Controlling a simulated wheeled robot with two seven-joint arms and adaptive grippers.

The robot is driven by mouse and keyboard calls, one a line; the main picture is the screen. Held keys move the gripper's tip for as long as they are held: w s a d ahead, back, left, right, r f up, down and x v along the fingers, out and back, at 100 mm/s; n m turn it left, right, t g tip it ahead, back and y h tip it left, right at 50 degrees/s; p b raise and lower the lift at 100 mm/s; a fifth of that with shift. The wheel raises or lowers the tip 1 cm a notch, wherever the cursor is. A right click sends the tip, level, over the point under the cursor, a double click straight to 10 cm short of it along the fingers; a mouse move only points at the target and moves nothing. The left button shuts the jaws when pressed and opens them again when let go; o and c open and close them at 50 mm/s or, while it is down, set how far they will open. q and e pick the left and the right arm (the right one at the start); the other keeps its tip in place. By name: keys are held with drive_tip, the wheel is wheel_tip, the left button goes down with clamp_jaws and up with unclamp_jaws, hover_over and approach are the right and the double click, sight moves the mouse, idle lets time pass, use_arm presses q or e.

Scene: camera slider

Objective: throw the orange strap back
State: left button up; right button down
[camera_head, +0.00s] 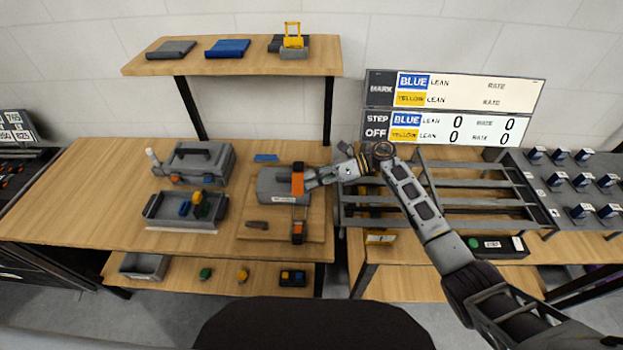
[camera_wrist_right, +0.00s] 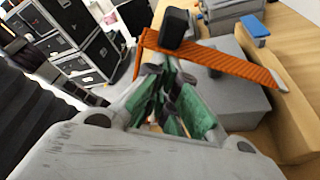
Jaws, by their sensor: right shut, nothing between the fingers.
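The orange strap (camera_head: 298,183) lies over the right part of a grey block-like device (camera_head: 272,186) on a wooden board. An orange and dark piece (camera_head: 297,231) sits at the board's front edge, in line with the strap. My right gripper (camera_head: 308,184) is just right of the strap, shut and empty. In the right wrist view the strap (camera_wrist_right: 220,66) runs across, just beyond the green-padded fingers (camera_wrist_right: 170,95), with a black buckle-like part (camera_wrist_right: 176,28) on it. I cannot tell whether the fingertips touch the strap. My left gripper is not in view.
A grey toolbox (camera_head: 195,163) and an open grey tray (camera_head: 185,208) with coloured blocks stand to the left. A blue piece (camera_head: 266,157) lies behind the device. A metal rack (camera_head: 450,190) stands to the right under my right arm. A dark tool (camera_head: 257,225) lies on the board.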

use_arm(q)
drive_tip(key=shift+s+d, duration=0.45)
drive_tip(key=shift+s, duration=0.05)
